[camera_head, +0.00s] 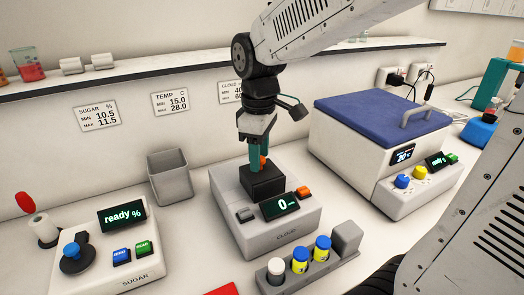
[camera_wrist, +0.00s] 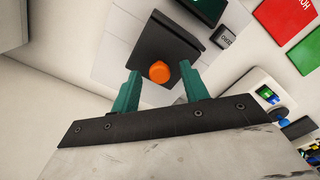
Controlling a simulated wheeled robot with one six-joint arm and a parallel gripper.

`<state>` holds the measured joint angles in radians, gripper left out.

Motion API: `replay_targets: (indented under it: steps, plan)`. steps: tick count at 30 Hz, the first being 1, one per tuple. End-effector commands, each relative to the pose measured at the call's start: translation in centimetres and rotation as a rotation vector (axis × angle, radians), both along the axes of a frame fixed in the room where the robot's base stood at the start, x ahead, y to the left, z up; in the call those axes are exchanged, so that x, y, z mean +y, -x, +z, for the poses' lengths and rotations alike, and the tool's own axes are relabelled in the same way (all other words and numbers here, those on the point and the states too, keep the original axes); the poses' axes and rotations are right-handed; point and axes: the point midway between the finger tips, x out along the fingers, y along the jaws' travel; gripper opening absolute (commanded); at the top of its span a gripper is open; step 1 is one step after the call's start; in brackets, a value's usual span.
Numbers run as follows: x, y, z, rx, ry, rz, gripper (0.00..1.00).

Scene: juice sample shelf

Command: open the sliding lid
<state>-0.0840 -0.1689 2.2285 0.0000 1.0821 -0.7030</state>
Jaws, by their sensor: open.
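The CLOUD device (camera_head: 226,205) stands in the middle of the bench. Its black block (camera_head: 262,184) has a dark flat top (camera_wrist: 180,42), which looks like a lid, with a round orange knob (camera_wrist: 159,72). The top looks closed; no opening shows. My gripper (camera_head: 259,157) points down over this block, with its teal fingers apart. In the wrist view, my gripper (camera_wrist: 159,78) has one finger on each side of the knob; contact with it cannot be told. A blue lid (camera_head: 375,112) with a grey handle covers the white box at right.
A rack (camera_head: 301,274) with several capped vials stands in front of the CLOUD device. A grey bin (camera_head: 170,177) stands behind it at left, and the SUGAR device (camera_head: 105,262) at front left. The white box (camera_head: 345,150) stands close on the right. A shelf (camera_head: 150,72) runs behind.

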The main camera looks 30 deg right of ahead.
Motion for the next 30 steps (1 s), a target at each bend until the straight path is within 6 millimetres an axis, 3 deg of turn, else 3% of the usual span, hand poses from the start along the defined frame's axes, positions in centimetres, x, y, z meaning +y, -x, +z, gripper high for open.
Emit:
replay_targets:
  steps: [5,9,10,16,24,30]
  plan:
    - [-0.1,0.0,0.0,0.0,0.0,-0.001,0.45]
    - [-0.1,0.0,0.0,0.0,0.0,-0.002,0.06]
    - [-0.1,0.0,0.0,0.0,0.0,-0.002,0.0]
    - [-0.1,-0.7,0.0,0.001,0.0,-0.002,0.0]
    - [-0.1,-6.0,0.0,0.0,0.0,-0.003,0.0]
    - [-0.1,-8.2,0.1,-0.001,0.0,-0.002,0.0]
